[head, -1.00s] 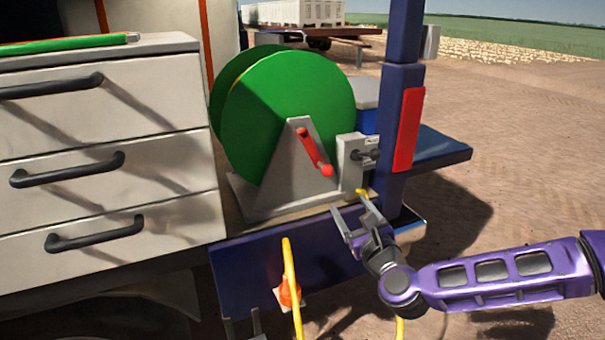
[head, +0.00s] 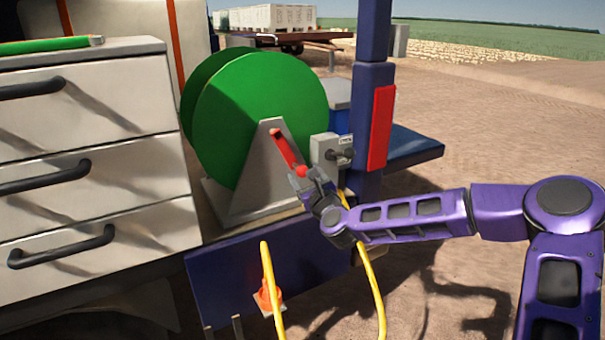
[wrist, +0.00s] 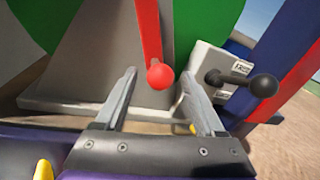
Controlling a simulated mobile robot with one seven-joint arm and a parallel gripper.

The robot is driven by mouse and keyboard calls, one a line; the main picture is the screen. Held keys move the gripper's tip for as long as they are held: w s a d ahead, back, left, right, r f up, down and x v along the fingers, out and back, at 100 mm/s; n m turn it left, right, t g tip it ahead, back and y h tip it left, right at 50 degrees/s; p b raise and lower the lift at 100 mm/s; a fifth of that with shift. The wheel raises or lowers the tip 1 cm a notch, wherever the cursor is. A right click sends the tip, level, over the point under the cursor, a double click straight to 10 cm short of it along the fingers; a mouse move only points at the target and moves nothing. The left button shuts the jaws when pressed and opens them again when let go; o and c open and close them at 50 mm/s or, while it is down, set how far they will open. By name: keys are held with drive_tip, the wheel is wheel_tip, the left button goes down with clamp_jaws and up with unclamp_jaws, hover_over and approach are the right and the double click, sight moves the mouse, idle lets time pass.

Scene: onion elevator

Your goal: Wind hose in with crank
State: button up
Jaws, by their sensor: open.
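The green hose reel (head: 255,110) stands on a grey bracket (head: 258,185). Its red crank (head: 286,150) slants down to the right and ends in a round red knob. My gripper (head: 306,180) is at the knob in the head view. In the wrist view my gripper (wrist: 163,105) is open, and the red knob (wrist: 160,76) shows between and just beyond the fingertips. I cannot tell whether a finger touches it. The yellow hose (head: 369,275) hangs below the reel's platform, and another yellow length (head: 269,285) hangs farther left.
A grey box with a black-knobbed lever (head: 340,153) is right of the crank, beside a blue post (head: 370,120) with a red panel. Grey drawers (head: 95,150) stand at left. Open dirt ground lies at right.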

drive_tip(key=shift+x, duration=0.85)
drive_tip(key=shift+c, duration=0.2)
clamp_jaws()
idle(0.7)
